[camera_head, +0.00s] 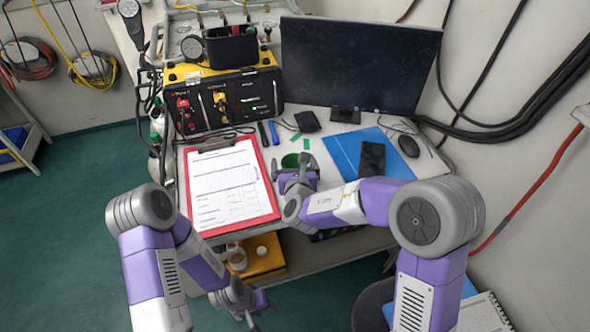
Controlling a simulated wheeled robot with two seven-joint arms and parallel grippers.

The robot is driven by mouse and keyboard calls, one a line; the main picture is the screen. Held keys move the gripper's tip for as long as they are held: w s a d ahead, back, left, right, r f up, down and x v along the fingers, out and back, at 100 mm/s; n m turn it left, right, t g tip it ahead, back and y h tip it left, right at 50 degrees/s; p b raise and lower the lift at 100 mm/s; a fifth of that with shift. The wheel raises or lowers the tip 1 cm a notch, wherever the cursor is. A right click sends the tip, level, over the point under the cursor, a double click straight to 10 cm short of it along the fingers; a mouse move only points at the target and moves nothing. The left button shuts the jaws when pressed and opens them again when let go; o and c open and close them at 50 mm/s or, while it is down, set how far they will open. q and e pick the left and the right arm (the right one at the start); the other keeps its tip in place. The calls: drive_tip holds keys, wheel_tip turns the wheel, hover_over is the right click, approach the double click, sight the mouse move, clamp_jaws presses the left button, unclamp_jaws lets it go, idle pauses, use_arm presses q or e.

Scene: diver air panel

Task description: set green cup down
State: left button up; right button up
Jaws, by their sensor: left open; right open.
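The green cup (290,160) is on the desk to the right of the clipboard, its rim and upper part showing. My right gripper (298,171) is at the cup, open, and covers the near and lower part of it. Whether its fingers touch the cup cannot be made out. The cup looks upright. My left gripper (250,310) is low, in front of the desk and below its top, open and apart from the cup.
A red clipboard (272,208) with paper lies left of the cup. A blue mat (345,150) with a black phone (372,158) lies right. A monitor (358,68) and a yellow-black air panel (228,100) stand behind. Small green pieces (306,143) lie near the cup.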

drive_tip(key=p+v, duration=0.1)
drive_tip(key=v, duration=1.1)
